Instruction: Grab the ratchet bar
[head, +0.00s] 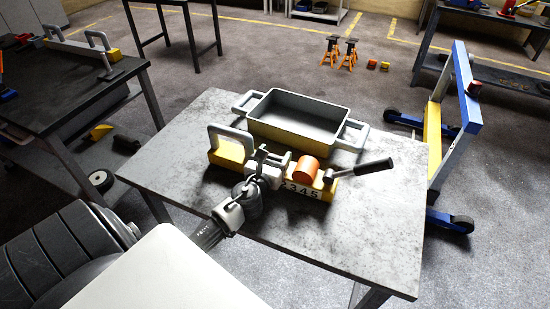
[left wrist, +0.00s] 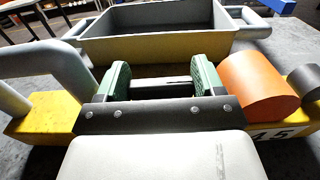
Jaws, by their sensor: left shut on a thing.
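A yellow block tool (head: 310,188) with printed numbers lies on the grey table, and also shows in the left wrist view (left wrist: 36,116). It carries a grey loop handle (head: 230,138) on its left and an orange cylinder (head: 306,169). A dark bar with a black grip (head: 364,168) sticks out from its right end, beyond my fingers. My left gripper (head: 272,158) is over the middle of the tool, shut on a grey part. In the left wrist view its green fingers (left wrist: 160,84) stand apart around it. What they touch is partly hidden. My right gripper is not in view.
A grey and yellow tray (head: 297,113) with two side handles stands just behind the tool. The table (head: 370,240) is bare at the front right. A blue and yellow frame (head: 455,110) stands beyond its right edge. A dark bench (head: 50,100) is at left.

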